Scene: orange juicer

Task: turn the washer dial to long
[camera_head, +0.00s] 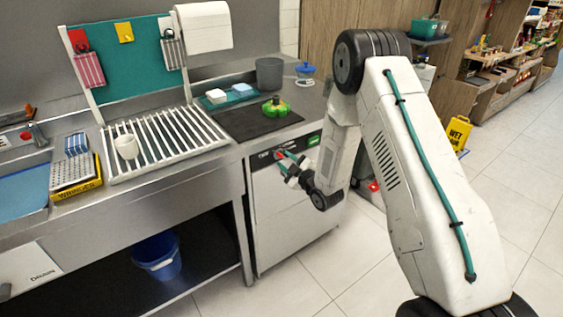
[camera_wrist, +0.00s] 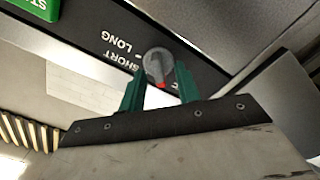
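The washer dial (camera_wrist: 157,64) is a round grey knob on a dark panel, with a red mark at its lower edge in the wrist view. The upside-down words LONG (camera_wrist: 115,41) and SHORT (camera_wrist: 122,62) are printed to its left. The red mark points to neither word. My gripper (camera_wrist: 159,76) has its two green fingers apart, one on each side of the dial. I cannot tell whether they touch it. In the head view my gripper (camera_head: 287,165) is at the panel of the white washer (camera_head: 292,222), and hides most of the dial.
A green START label (camera_wrist: 35,8) is on the same panel. A metal counter edge runs just above the panel. A blue bucket (camera_head: 158,257) stands below left. Tiled floor is clear before the washer.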

